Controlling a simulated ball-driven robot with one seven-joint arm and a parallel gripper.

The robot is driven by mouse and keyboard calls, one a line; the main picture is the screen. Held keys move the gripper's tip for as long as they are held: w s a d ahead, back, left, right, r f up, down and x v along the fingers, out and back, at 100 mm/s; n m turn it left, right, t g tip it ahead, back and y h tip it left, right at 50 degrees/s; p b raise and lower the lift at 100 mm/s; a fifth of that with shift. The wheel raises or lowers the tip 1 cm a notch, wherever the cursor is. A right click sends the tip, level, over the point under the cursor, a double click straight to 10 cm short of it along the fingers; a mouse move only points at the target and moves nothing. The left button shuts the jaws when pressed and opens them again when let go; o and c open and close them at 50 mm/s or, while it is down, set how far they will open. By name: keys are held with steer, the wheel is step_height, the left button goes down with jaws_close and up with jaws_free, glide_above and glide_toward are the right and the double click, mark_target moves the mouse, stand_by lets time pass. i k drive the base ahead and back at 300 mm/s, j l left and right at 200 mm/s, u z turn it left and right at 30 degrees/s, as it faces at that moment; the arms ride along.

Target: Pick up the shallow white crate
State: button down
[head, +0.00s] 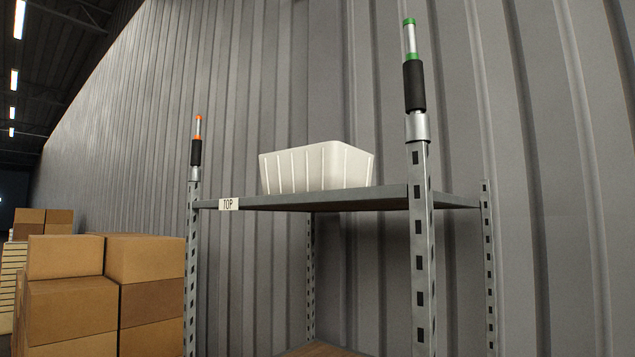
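The shallow white crate (318,169) stands upright on the top shelf (300,202) of a grey metal rack. I see it from below, so its inside and its base are hidden. Its ribbed side and one corner face me. It sits between the rack's two front posts and touches neither in the picture. My gripper is not in view.
The right front post (421,250) carries a black-and-green handle piece (413,80); the left post (192,270) carries a black-and-orange one (196,150). A label (228,204) reads TOP. Cardboard boxes (95,290) are stacked left. A corrugated wall (545,180) stands behind.

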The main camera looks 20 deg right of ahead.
mark_target(328, 165)
steer(key=i+j, duration=0.15)
steer(key=j, duration=0.2)
steer(key=i+j, duration=0.15)
steer(key=j, duration=0.2)
steer(key=i+j+z, duration=0.1)
steer(key=j, duration=0.25)
steer(key=i+j, duration=0.2)
steer(key=j, duration=0.15)
steer(key=i+j+z, duration=0.1)
steer(key=j, duration=0.25)
